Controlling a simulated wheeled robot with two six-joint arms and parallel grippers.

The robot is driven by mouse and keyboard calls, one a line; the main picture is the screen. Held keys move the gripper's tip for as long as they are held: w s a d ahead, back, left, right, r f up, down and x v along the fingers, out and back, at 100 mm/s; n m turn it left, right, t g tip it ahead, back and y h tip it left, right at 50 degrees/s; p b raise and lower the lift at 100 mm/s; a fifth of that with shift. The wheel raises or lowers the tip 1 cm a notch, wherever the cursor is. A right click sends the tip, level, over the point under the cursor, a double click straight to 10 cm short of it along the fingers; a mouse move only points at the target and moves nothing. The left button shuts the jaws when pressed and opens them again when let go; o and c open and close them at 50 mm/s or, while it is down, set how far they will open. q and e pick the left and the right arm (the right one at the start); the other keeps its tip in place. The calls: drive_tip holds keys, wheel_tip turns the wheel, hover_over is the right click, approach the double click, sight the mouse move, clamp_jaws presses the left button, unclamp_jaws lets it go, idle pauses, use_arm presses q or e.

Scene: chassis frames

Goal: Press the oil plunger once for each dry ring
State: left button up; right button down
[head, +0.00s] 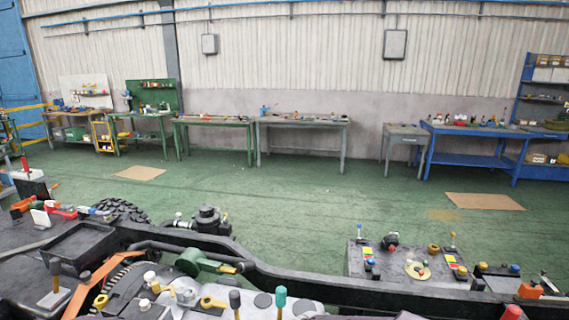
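Neither of my grippers shows in the head view. No part can be named for certain as the oil plunger, and I cannot tell a dry ring from an oiled one. Upright knobbed stems stand on the chassis, among them a teal-topped handle (281,298), a dark-topped handle (235,299) and a yellow-topped stem (453,237). A yellow ring-shaped part (212,302) lies on the grey housing at the bottom. On the right-hand panel (385,262) there are a cream disc (417,270) and a small yellow round part (433,248).
A long black chassis rail (310,284) crosses the foreground. A black open tray (78,246) and an orange bar (97,284) are at the left. A dark cylindrical part (208,220) stands behind the rail. Workbenches (303,123) line the far wall; the green floor between is mostly clear.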

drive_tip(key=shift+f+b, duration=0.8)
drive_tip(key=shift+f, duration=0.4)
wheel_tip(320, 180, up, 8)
drive_tip(key=p, duration=0.7)
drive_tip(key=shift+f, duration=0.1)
